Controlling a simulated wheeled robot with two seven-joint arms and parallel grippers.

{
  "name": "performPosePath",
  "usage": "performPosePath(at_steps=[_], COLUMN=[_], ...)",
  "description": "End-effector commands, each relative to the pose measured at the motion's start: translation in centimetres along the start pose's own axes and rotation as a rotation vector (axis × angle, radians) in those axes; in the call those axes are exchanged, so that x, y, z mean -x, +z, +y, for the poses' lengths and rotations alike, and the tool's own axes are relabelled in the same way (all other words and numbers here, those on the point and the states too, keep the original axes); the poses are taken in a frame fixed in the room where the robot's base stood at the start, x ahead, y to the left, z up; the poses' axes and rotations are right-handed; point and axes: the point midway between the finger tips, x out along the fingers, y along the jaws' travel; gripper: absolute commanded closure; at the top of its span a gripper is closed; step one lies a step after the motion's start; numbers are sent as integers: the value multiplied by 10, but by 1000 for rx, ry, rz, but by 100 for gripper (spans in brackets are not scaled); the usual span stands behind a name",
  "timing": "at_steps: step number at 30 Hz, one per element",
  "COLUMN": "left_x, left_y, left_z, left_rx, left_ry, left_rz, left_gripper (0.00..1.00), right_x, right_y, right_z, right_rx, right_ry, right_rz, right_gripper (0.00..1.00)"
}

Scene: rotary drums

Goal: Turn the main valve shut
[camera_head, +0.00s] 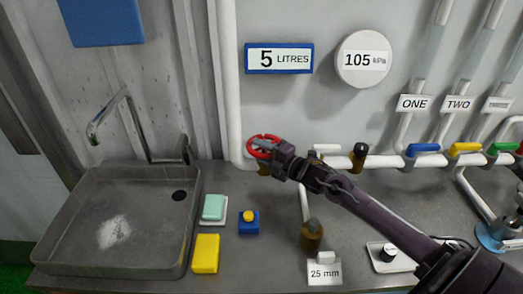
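A red round handwheel (258,138) sits on a brass valve body (264,169) at the left end of the white horizontal pipe (385,161), near the foot of a vertical pipe. My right gripper (266,147) reaches in from the lower right. Its fingertips are at the red wheel and overlap it in the picture. They cover part of the wheel's middle and right side. Whether the fingers are closed on the rim or only over it cannot be told. My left gripper is not in view.
Blue (422,148), yellow (466,147) and green (500,148) handles line the pipe at right. A sink (54,240) with a tap (108,112) is at left. A yellow sponge (206,254), a blue box with a yellow button (249,227) and a brass fitting (311,236) stand on the counter.

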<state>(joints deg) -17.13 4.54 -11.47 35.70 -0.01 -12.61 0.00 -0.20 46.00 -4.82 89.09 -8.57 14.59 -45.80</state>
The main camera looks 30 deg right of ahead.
Motion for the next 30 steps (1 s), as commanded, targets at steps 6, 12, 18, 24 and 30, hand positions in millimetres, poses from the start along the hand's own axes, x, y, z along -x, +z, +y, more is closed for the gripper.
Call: performPosePath(at_steps=[6, 12, 18, 24, 30], left_x=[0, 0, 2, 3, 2], left_y=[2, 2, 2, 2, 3], left_z=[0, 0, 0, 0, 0], left_rx=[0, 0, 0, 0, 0], left_ry=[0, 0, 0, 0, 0], left_rz=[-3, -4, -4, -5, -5], left_gripper=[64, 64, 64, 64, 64], right_x=[0, 0, -2, -2, -2], right_y=[0, 0, -1, 0, 0], right_z=[0, 0, 0, 0, 0], right_rx=[0, 0, -1, 0, 0], right_ry=[0, 0, 1, 1, 1], right_rz=[0, 0, -53, -115, -114], right_gripper=[78, 100, 100, 100, 100])
